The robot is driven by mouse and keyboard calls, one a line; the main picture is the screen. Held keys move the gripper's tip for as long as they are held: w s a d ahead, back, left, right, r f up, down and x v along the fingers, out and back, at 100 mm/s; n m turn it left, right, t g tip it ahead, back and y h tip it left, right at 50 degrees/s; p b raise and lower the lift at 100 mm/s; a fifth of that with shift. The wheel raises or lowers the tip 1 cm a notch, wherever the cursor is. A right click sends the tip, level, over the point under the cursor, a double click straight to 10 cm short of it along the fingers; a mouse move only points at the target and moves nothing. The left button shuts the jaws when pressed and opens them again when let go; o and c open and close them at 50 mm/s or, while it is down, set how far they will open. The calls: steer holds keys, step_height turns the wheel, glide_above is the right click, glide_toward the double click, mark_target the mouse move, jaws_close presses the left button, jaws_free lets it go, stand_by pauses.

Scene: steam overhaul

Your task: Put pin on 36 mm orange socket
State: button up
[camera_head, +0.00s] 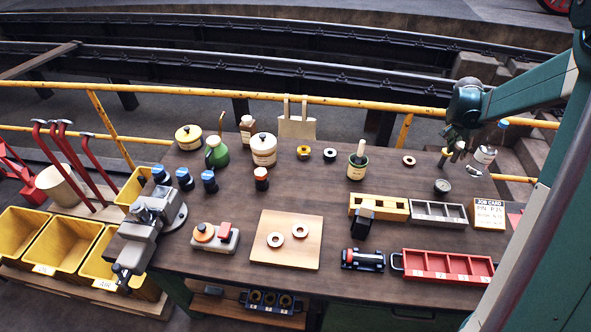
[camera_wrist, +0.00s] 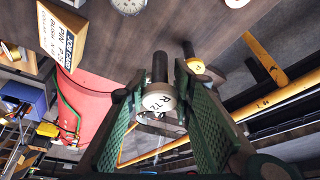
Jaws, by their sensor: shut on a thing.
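My gripper (camera_head: 453,146) is above the right back of the bench in the head view. In the wrist view its green fingers (camera_wrist: 157,105) are shut on a pin with a white, lettered round end (camera_wrist: 158,98) and a dark shaft. A second dark-shafted piece with a yellow end (camera_wrist: 195,66) stands beyond it, outside the fingers. An orange-topped round piece (camera_head: 261,173) stands left of centre on the bench, right of several blue-topped ones (camera_head: 185,179).
A yellow tray (camera_head: 379,207), a grey tray (camera_head: 438,213) and a red tray (camera_head: 448,266) lie on the right. A wooden board (camera_head: 287,253) holds two rings.

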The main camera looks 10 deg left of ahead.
steer(key=w+a+r+n, duration=0.1)
steer(key=a, duration=0.9)
steer(key=w+a+r+n, duration=0.1)
steer(key=w+a, duration=0.1)
steer(key=a, duration=0.8)
step_height(320, 180, up, 6)
steer(key=n+t+y+p, duration=0.2)
steer(key=n+y+p, duration=0.1)
steer(key=n, duration=0.5)
glide_above(261, 172)
steer(key=shift+a, duration=0.15)
steer(key=shift+f, duration=2.9)
steer(key=shift+f, duration=2.05)
